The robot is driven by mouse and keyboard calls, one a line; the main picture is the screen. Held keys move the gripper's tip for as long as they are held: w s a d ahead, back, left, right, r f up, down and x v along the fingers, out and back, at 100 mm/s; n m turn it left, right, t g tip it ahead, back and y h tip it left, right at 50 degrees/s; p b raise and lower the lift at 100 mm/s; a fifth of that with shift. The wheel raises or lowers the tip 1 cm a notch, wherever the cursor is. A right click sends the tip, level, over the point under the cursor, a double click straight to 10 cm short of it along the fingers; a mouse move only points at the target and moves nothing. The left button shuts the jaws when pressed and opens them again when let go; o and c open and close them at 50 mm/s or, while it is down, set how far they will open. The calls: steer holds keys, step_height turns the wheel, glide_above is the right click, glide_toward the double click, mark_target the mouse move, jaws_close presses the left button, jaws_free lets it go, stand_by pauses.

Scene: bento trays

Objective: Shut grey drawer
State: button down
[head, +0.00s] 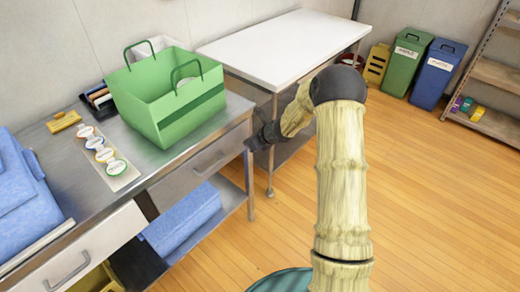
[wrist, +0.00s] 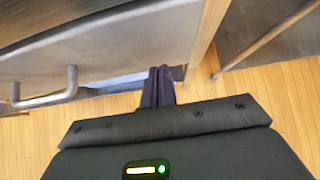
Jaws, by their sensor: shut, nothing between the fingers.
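The grey drawer (head: 185,182) is under the steel bench top, with a bar handle on its front. In the head view, its front looks close to the bench edge; I cannot tell how far out it stands. In the wrist view, the grey drawer front (wrist: 120,50) fills the upper left, with its handle (wrist: 45,92) at the left. My gripper (head: 248,147) is by the right end of the drawer front. Its two dark fingers (wrist: 158,84) are shut together and empty, near the drawer's edge, right of the handle. I cannot tell whether they touch it.
A green basket (head: 175,105), a label strip (head: 105,158) and a yellow item (head: 63,121) are on the bench. A white drawer (head: 105,235) is at the left. A blue box (head: 183,220) sits on the lower shelf. A white-topped table (head: 285,45) stands behind; floor at right is clear.

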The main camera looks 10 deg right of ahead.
steer(key=d+f+p+v, duration=0.1)
steer(key=v, duration=1)
steer(key=shift+s+d, duration=0.3)
steer(key=shift+s, duration=0.2)
steer(key=shift+a+f, duration=0.1)
steer(key=shift+s, duration=0.1)
